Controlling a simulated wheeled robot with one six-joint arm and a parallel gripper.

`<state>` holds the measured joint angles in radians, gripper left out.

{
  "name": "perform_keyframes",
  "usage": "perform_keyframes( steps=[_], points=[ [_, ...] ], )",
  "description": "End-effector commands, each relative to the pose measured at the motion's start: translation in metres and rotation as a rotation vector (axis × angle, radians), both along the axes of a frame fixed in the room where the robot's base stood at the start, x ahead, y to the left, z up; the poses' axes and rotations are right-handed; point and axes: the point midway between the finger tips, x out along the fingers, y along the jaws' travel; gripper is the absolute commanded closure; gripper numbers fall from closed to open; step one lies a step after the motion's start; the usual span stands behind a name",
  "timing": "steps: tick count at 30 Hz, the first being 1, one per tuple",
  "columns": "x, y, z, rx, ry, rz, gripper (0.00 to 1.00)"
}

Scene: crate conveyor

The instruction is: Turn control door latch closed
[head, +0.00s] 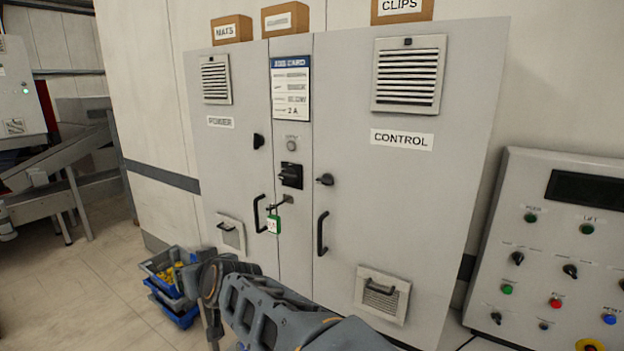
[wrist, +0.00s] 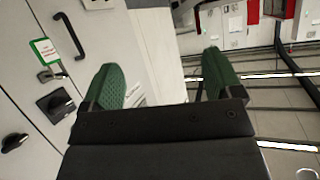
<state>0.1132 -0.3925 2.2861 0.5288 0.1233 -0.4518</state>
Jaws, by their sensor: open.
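The control door (head: 400,200) is the wide right-hand door of the grey cabinet and looks flush with it. Its latch (head: 325,179) is a small black knob near the door's left edge, lying roughly sideways. A black knob that appears to be this latch (wrist: 14,143) is at the lower left of the wrist view. A black handle (head: 322,233) sits below the latch in the head view. My gripper (wrist: 162,80) is open and empty, with green fingers apart. It is clear of the latch. In the head view my arm crosses the bottom; the fingers cannot be made out.
The power door (head: 225,170) has its own knob (head: 258,141), standing upright. Between the doors are a black rotary switch (head: 291,175) and a green padlock tag (head: 273,224). A control console (head: 550,250) stands at the right. Blue bins (head: 160,262) sit on the floor at left.

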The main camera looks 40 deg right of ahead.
Motion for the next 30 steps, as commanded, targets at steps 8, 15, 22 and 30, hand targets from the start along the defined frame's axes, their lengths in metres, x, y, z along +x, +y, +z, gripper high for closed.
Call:
perform_keyframes(
  steps=[8, 15, 22, 30],
  points=[
    [0.033, -0.138, 0.09, -0.188, -0.378, -0.617, 0.15],
    [-0.004, -0.211, 0.099, -0.326, -0.346, -1.065, 0.15],
    [-0.023, -0.238, 0.097, -0.373, -0.288, -1.229, 0.15],
    [-0.014, -0.283, 0.097, -0.378, -0.282, -1.243, 0.15]
  ],
)
